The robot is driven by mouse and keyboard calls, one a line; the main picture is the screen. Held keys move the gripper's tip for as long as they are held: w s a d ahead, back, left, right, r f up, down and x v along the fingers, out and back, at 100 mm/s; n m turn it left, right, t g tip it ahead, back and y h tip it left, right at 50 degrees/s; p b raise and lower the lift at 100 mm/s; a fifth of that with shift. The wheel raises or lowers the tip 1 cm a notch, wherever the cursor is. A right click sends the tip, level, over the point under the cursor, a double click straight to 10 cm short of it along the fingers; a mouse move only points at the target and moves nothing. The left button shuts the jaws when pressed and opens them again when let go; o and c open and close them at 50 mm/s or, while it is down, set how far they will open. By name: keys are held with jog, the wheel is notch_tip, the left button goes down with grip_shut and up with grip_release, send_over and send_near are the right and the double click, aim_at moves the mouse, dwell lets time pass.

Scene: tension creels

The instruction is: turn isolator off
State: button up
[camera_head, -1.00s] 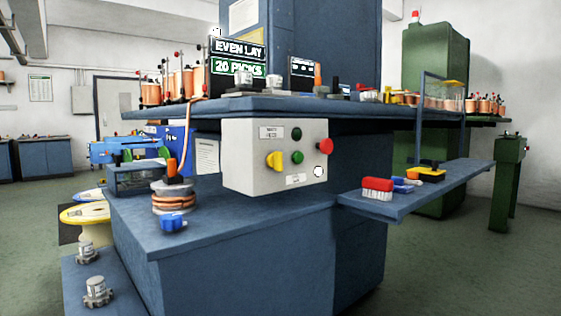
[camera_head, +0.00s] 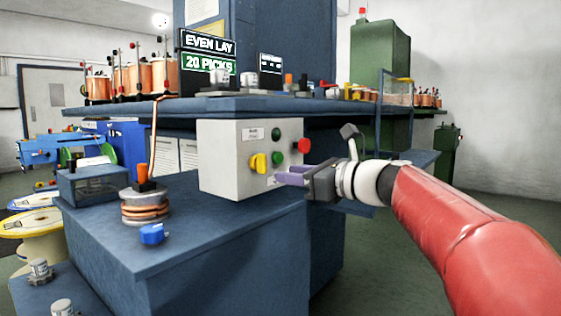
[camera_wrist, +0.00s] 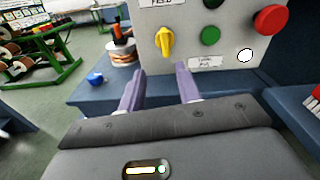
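The isolator is likely the yellow rotary knob (camera_head: 258,163) on the front of the light grey control box (camera_head: 220,155). Its handle stands about upright in both views; in the wrist view the knob (camera_wrist: 165,42) is beyond and between my fingers. My gripper (camera_head: 280,178) is to the right of the knob in the head view, near the box's lower front. In the wrist view its two purple fingers (camera_wrist: 160,85) are apart with nothing between them. The gap from fingertips to knob is hard to judge.
Green buttons (camera_head: 278,158) and a red mushroom button (camera_head: 303,145) sit beside the knob. The box hangs under a blue shelf (camera_head: 150,108). Below is a blue bench (camera_head: 190,220) with a copper-wound spool (camera_head: 145,208) and a blue knob-like part (camera_head: 152,234).

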aim_at(266, 162)
jog(key=shift+m, duration=0.4)
jog(key=x, duration=0.2)
jog(key=r+x, duration=0.1)
jog(key=x, duration=0.2)
jog(key=p+x, duration=0.1)
jog(key=x, duration=0.2)
jog(key=shift+w+d+r, duration=0.25)
jog(key=shift+w+r, duration=0.05)
jog(key=shift+w, duration=0.1)
jog(key=shift+c, duration=0.2)
jog(key=c, duration=0.5)
jog(key=shift+c, duration=0.2)
